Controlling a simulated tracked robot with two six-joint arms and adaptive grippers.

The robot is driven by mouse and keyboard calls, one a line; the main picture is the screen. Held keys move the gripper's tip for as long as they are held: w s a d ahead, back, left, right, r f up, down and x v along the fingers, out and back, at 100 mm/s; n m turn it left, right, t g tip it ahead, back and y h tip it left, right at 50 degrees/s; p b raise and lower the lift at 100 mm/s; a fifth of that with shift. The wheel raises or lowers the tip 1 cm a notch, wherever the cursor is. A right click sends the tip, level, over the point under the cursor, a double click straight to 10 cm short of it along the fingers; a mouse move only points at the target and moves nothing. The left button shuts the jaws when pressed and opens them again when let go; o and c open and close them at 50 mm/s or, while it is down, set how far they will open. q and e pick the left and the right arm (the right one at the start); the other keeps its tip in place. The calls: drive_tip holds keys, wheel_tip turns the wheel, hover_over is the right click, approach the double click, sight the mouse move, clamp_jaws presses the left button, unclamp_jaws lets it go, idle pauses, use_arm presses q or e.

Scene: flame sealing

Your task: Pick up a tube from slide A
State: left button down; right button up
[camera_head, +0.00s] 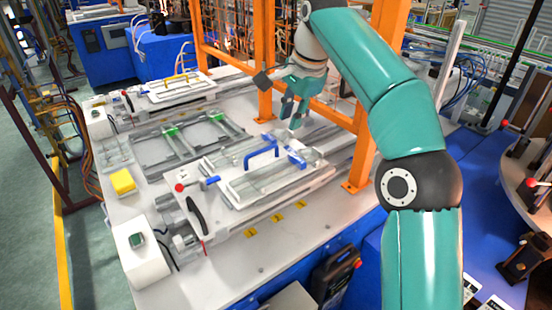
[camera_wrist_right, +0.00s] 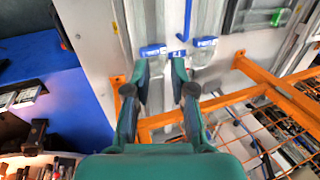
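My right gripper (camera_head: 293,113) hangs over the far right end of a white slide with a blue handle (camera_head: 262,153). In the right wrist view its two dark fingers (camera_wrist_right: 166,90) are spread apart with nothing between them. Blue clamps show just beyond the fingertips, one on the left (camera_wrist_right: 152,50) and one on the right (camera_wrist_right: 204,42). Clear, glassy shapes lie by the clamps; I cannot tell a single tube's outline. A second slide with a yellow handle (camera_head: 180,78) stands farther back. No letter on either slide is readable. My left gripper is not in view.
An orange frame with mesh (camera_head: 265,60) stands close behind the right gripper; its bars (camera_wrist_right: 240,105) also cross below the fingers in the wrist view. A grey rack (camera_head: 165,143) lies between the slides. A yellow block (camera_head: 122,182) sits at the left.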

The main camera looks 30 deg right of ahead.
drive_tip(key=b, duration=0.3)
hover_over(275, 164)
drive_tip(key=s, duration=0.2)
drive_tip(key=f, duration=1)
drive_tip(key=shift+d, duration=0.35)
drive_tip(key=shift+a+x, duration=0.1)
drive_tip(key=shift+x, duration=1.4)
drive_tip(key=shift+a+x, duration=0.15)
drive_tip(key=shift+x, duration=1.4)
clamp_jaws()
